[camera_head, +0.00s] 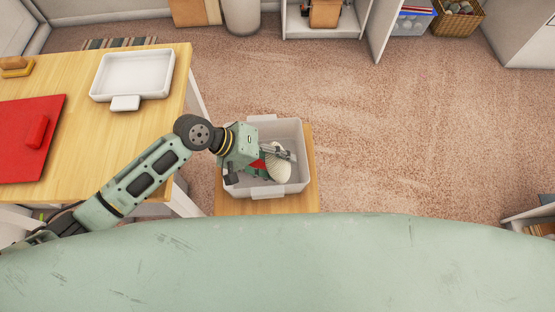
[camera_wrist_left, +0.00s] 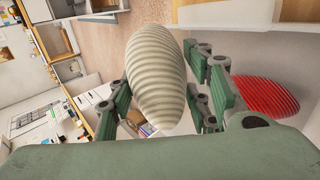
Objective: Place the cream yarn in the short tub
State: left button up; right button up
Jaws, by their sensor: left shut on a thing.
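The cream yarn (camera_head: 279,168) is a ribbed oval ball. My left gripper (camera_head: 274,158) is shut on it, over or inside the opening of a pale grey tub (camera_head: 291,127) on a small wooden stand. In the left wrist view the yarn (camera_wrist_left: 155,80) sits between the fingers of the gripper (camera_wrist_left: 160,65). I cannot tell whether it touches the tub floor. A red ribbed yarn (camera_wrist_left: 258,100) lies in this tub, partly hidden by the gripper. A shallower white tub (camera_head: 127,71) with a front tab stands empty on the wooden table. My right gripper is not in view.
The wooden table (camera_head: 75,78) at left also bears a red board (camera_head: 22,150) with a red block on it. The wooden stand (camera_head: 311,175) under the grey tub is narrow. Carpet to the right is clear. Shelves and a wicker basket (camera_head: 457,22) stand at the back.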

pick_arm(q)
jog(key=shift+f, duration=0.25)
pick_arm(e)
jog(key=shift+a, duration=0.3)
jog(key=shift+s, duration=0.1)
pick_arm(q)
jog(key=shift+f, duration=0.65)
jog(key=o, duration=1.1)
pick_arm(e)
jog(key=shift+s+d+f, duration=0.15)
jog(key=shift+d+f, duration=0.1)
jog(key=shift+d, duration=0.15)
pick_arm(q)
jog(key=shift+r, duration=0.1)
jog(key=shift+r, duration=0.2)
jog(key=v, duration=1.2)
jog(key=shift+r+b, duration=0.3)
jog(key=shift+r, duration=0.1)
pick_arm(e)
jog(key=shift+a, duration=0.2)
